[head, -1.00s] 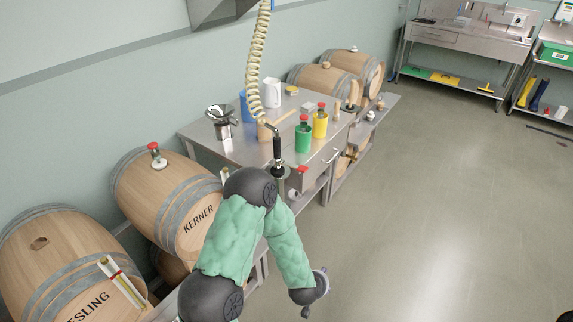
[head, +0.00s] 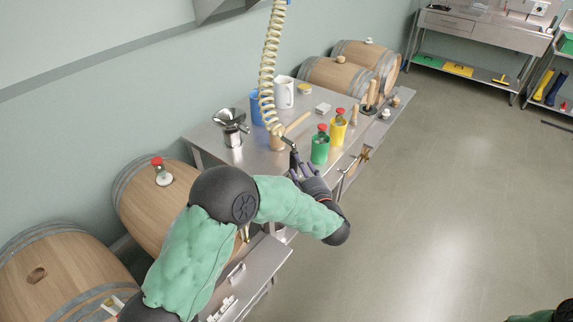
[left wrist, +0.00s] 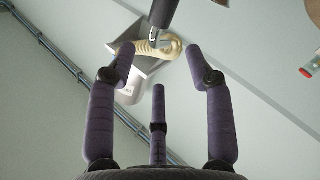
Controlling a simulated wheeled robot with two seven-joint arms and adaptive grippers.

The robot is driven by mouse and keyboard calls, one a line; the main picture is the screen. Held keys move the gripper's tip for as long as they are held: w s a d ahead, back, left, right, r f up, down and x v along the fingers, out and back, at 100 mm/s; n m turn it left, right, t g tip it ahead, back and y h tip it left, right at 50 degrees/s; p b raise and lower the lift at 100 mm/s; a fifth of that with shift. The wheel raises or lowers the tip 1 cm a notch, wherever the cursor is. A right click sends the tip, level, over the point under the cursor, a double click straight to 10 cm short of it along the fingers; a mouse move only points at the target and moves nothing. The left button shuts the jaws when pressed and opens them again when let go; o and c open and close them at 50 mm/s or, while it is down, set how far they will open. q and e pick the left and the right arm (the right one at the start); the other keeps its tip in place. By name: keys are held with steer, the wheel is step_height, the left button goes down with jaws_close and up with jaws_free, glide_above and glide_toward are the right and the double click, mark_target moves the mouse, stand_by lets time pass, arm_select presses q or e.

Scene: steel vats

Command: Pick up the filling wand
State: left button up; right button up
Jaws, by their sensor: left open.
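The filling wand (head: 293,156) is a dark handle hanging at the end of a cream coiled hose (head: 268,75), in front of the steel table. My left gripper (head: 303,176) is at the wand, by the front edge of the table. In the left wrist view its three purple-grey fingers are open (left wrist: 160,68) with nothing between them. There the wand's dark handle (left wrist: 163,13) and metal hook show at the top, just beyond the fingertips, with the hose behind. The wand's lower part is hidden in the head view. My right gripper is out of view.
A green bottle (head: 320,148) and a yellow bottle (head: 338,130) stand close behind the gripper. A steel funnel (head: 231,125), white jug (head: 284,92) and blue jug (head: 257,108) are on the table. Barrels (head: 55,262) line the wall. The floor at right is clear.

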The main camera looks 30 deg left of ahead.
mark_target(292, 145)
arm_select(q)
steer(key=x, duration=0.3)
steer(key=b+x, duration=0.1)
steer(key=x, duration=0.1)
steer(key=shift+a+r, duration=0.15)
steer(key=shift+r, duration=0.25)
steer(key=shift+r+b+x, duration=0.15)
steer(key=shift+b+x, duration=0.15)
steer(key=shift+x, duration=1)
steer(key=shift+r+b+x, duration=0.15)
steer(key=shift+b+x, duration=0.1)
steer(key=shift+x, duration=1.1)
steer(key=shift+w, duration=0.1)
steer(key=shift+r, duration=0.1)
jaws_close()
